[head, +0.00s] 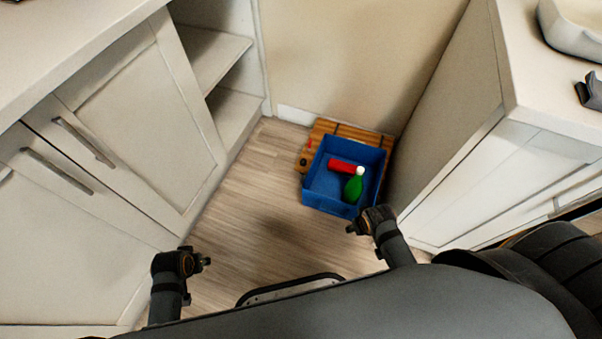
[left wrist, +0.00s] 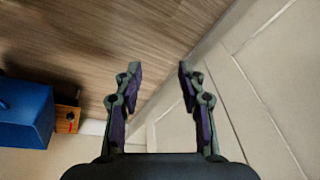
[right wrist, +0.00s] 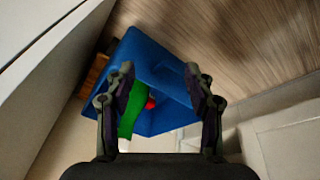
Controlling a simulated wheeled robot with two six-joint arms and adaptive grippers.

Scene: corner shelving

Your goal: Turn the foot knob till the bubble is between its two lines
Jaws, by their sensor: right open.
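A wooden board (head: 322,127) lies on the floor in the corner, partly under a blue bin. A small dark round knob (head: 303,161) shows at its left front corner, with a small red part (head: 309,143) behind it. In the left wrist view the board's end (left wrist: 67,119) shows beside the bin, with a red spot on it. I cannot make out a bubble or its lines. My left gripper (head: 205,262) is open and empty, left of and nearer than the board. My right gripper (head: 352,229) is open and empty, near the bin's front edge.
The blue bin (head: 312,194) holds a red object (head: 342,167) and a green bottle (head: 353,188) with a white top. Cabinets (head: 130,110) stand left and a white counter unit (head: 470,165) right. The floor (head: 245,185) left of the bin is clear.

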